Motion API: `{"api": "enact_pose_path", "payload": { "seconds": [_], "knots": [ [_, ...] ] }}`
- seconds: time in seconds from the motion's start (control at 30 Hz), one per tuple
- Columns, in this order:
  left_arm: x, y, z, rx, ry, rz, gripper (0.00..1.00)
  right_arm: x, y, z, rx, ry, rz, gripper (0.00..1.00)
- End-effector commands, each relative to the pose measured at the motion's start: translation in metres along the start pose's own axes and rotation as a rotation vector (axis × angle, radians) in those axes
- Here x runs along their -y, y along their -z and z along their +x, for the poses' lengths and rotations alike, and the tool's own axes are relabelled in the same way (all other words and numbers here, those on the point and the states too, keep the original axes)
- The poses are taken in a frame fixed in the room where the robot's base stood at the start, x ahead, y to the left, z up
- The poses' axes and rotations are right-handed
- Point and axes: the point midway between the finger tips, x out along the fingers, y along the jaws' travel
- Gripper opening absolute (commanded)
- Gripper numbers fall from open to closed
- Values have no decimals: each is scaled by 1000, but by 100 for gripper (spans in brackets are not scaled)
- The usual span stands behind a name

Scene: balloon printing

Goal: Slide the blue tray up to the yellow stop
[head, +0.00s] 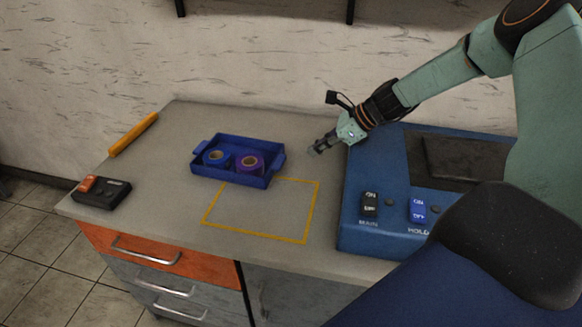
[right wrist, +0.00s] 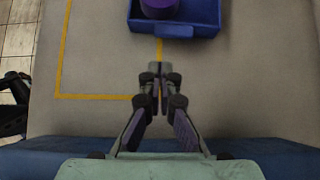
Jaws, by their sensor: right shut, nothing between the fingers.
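The blue tray (head: 232,178) stands on the grey tabletop, left of centre in the head view, with a blue tape roll and a purple tape roll in it. It also shows at the top of the right wrist view (right wrist: 190,30). The yellow stop (head: 134,134) is a bar at the table's left edge, with bare tabletop between it and the tray. My right gripper (head: 314,151) is shut and empty, to the right of the tray and apart from it; its fingers also show in the right wrist view (right wrist: 155,68). My left gripper is not in view.
A yellow outlined rectangle (head: 305,241) is marked on the tabletop, partly under the tray's near edge. A blue machine (head: 350,240) with switches stands on the right. A black box with an orange switch (head: 103,193) lies at the front left corner.

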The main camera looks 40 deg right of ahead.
Motion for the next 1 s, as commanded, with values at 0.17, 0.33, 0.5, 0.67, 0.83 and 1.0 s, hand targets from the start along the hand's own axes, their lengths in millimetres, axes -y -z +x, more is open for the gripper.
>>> {"api": "enact_pose_path", "payload": {
  "seconds": [0.17,0.33,0.5,0.67,0.83,1.0],
  "knots": [
    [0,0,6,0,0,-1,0,-4,2,6,0,-1,1,0],
    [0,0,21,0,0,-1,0,-6,4,24,-2,-2,0,0],
    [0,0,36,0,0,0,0,-7,4,46,-3,-2,-1,0],
    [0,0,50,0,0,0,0,-6,4,69,-4,-2,0,0],
    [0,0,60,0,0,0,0,-4,3,89,-2,-1,-1,0],
    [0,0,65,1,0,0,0,-4,1,100,0,-2,0,0]
  ]
}}
